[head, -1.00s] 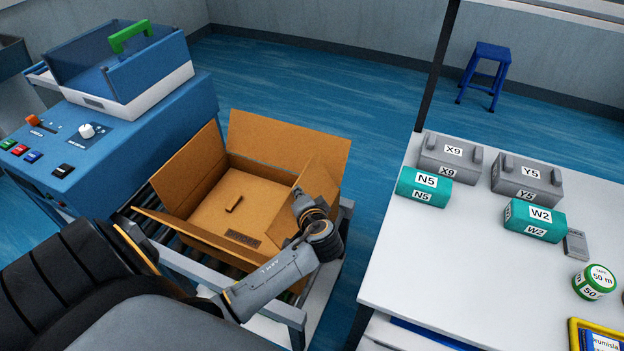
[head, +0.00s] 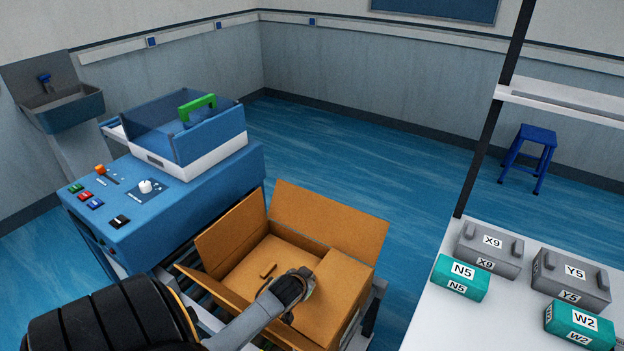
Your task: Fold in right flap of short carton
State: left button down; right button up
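The short carton (head: 240,262) is an open brown box on the conveyor. Its back flap (head: 328,218) and left flap (head: 231,234) stand up and lean outward; its front flap (head: 215,293) slopes out toward me. The right flap (head: 345,300) appears tilted inward over the right part of the opening. My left gripper (head: 298,288), on the arm from the lower left, is at the inner side of the right flap and seems to touch it. Its fingers are dark and partly hidden, so open or shut is unclear. My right gripper is not in view.
A blue control cabinet (head: 165,215) with buttons and a clear-sided bin (head: 185,135) stands left of the carton. A white table (head: 445,318) with grey blocks (head: 490,250) and green blocks (head: 461,278) is on the right. Blue floor lies behind.

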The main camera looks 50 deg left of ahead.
pick_arm(q)
jog(key=shift+a+f, duration=0.1)
jog(key=shift+f, duration=0.35)
dwell(0.5)
jog(key=shift+w+d, duration=0.2)
jog(key=shift+d, duration=0.6)
jog(key=shift+r+p, duration=0.55)
jog(key=shift+p, duration=0.25)
notch_tip(320, 180, up, 4)
jog(key=p, duration=0.4)
jog(key=shift+a, duration=0.15)
jog(key=shift+s+d+r+b, duration=0.1)
jog(key=shift+s+d+b, duration=0.15)
jog(key=shift+s+b, duration=0.45)
jog(key=a+v, duration=0.1)
jog(key=v, duration=0.7)
jog(key=shift+s+b, duration=0.25)
jog(key=shift+b, duration=0.05)
jog(key=shift+a+r, duration=0.1)
